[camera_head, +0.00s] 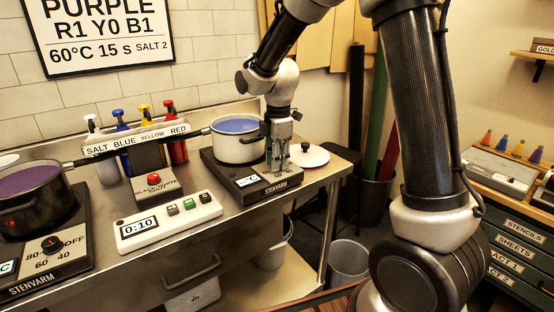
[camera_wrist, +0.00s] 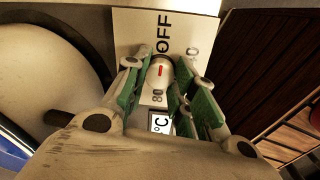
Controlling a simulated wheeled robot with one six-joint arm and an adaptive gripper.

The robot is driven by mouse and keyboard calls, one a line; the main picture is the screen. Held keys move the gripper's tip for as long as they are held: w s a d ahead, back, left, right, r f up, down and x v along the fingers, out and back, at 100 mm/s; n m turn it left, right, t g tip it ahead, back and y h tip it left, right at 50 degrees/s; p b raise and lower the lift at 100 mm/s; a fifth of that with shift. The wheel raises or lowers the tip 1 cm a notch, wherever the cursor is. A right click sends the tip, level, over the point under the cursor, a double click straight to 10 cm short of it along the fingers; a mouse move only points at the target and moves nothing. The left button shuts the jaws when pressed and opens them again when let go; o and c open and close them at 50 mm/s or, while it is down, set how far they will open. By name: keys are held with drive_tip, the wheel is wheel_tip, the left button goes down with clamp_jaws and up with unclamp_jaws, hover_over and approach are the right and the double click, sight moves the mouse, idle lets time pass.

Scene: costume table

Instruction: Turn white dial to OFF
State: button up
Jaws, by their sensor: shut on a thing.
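The white dial (camera_wrist: 158,80) is on the front panel of the right STENVARM hotplate (camera_head: 222,172). In the wrist view it sits between my gripper's (camera_wrist: 163,75) green-padded fingers, which are shut on it. The dial's red mark (camera_wrist: 162,70) lies on the side toward the printed word OFF (camera_wrist: 163,33); "80" is printed on the opposite side. Part of the scale is hidden by the fingers. In the head view my gripper (camera_head: 279,172) points down over the panel and hides the dial.
A white pot (camera_head: 238,150) of blue liquid stands on the hotplate, close to my gripper. A round white lid (camera_head: 309,156) lies at right. A timer (camera_head: 168,222) and a second hotplate (camera_head: 48,262), with a dark pot (camera_head: 35,207), are at left.

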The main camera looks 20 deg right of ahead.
drive_tip(key=shift+n, duration=0.3)
drive_tip(key=o, duration=1.1)
drive_tip(key=shift+c, duration=0.2)
drive_tip(key=shift+r, duration=0.1)
wheel_tip(320, 180, up, 12)
drive_tip(key=shift+s, duration=0.35)
